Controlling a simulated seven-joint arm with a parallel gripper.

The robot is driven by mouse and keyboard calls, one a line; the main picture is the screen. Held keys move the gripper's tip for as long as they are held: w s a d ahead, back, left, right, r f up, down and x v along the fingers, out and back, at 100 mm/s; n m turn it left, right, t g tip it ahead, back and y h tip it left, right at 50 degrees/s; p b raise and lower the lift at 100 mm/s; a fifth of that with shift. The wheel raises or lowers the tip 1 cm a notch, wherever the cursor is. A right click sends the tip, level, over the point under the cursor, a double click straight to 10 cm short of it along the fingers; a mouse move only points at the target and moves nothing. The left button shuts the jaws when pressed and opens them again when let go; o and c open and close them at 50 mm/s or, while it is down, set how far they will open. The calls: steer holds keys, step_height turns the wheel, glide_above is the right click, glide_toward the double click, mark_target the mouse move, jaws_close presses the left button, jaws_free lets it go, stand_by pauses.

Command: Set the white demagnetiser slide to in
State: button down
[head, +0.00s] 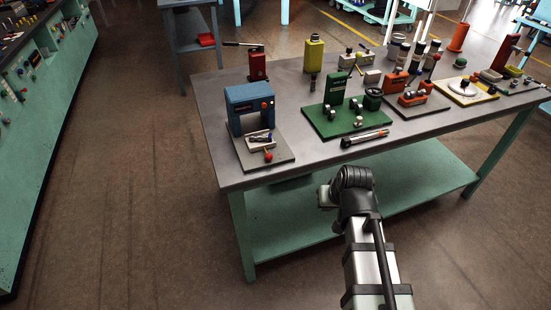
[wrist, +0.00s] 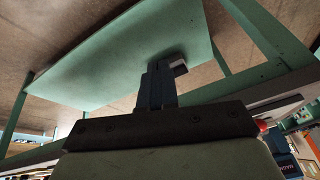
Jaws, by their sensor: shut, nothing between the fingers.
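The white demagnetiser slide (head: 260,142) is a small pale block at the foot of the blue arch-shaped demagnetiser (head: 249,107), on a grey base plate at the table's front left. A red ball knob (head: 268,156) shows at its front. Dark parts lie on top of the slide. In the wrist view, a blue body (wrist: 283,146) with a red knob is cut off at the lower right; the slide cannot be made out there. My gripper (wrist: 165,72) is shut and empty, apart from the slide. In the head view my arm is in front of the table, and the fingers are not clear.
The grey table (head: 225,172) has a green lower shelf (head: 340,205). Right of the demagnetiser are a green-based fixture (head: 345,118), a marker-like tool (head: 365,138) and an orange fixture (head: 411,99). A red tool (head: 257,65) stands behind. Floor left of the table is clear.

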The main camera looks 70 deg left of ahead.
steer(key=s+a+r+n+g+y, duration=0.15)
steer(key=s+a+r+n, duration=0.25)
steer(key=r+n, duration=0.45)
steer(key=s+a+r+n+g, duration=0.2)
steer(key=s+a+r+n, duration=0.25)
steer(key=r+n, duration=0.4)
steer(key=shift+n, duration=0.7)
steer(key=shift+w+a+r+x, duration=0.1)
steer(key=shift+w+a+x, duration=0.2)
steer(key=shift+x, duration=1.85)
steer(key=shift+w+a+r+x, duration=0.1)
steer(key=shift+w+a+x, duration=0.15)
steer(key=shift+x, duration=1.9)
steer(key=shift+w+a+r+x, duration=0.1)
steer(key=shift+w+a+x, duration=0.15)
steer(key=shift+x, duration=1.9)
